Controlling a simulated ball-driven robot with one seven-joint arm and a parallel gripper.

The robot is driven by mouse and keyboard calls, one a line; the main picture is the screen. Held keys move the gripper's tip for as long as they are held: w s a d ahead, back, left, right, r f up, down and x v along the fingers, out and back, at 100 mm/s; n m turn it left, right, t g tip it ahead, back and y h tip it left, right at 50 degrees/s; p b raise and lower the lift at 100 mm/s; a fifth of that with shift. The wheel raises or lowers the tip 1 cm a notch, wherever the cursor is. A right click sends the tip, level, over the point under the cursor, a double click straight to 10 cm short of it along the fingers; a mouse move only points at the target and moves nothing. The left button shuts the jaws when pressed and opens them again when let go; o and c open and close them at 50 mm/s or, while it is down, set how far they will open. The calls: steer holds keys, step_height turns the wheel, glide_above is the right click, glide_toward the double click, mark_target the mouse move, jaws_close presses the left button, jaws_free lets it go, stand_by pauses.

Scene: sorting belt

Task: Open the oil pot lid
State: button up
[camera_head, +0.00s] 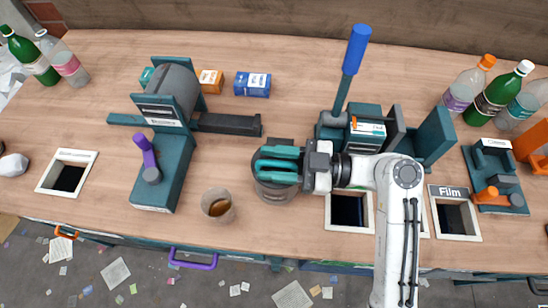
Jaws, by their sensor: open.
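A dark grey round pot (276,196), which looks like the oil pot, stands on the wooden bench near the middle. My gripper (268,165) is over the pot, its two teal fingers pointing left and spread apart. The fingers and gripper body cover much of the pot's top, so the lid and any handle on it are mostly hidden. I cannot tell whether the fingers touch the lid. Nothing shows held between them.
A brown cup (218,206) stands left of the pot. A teal machine with a grey drum (174,88) and purple lever (147,155) is further left. A teal machine with a blue-handled lever (357,48) stands behind my arm. Square chutes (456,218) line the front; bottles (497,93) stand right.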

steer(key=shift+a, duration=0.1)
jaws_close()
stand_by(0.3)
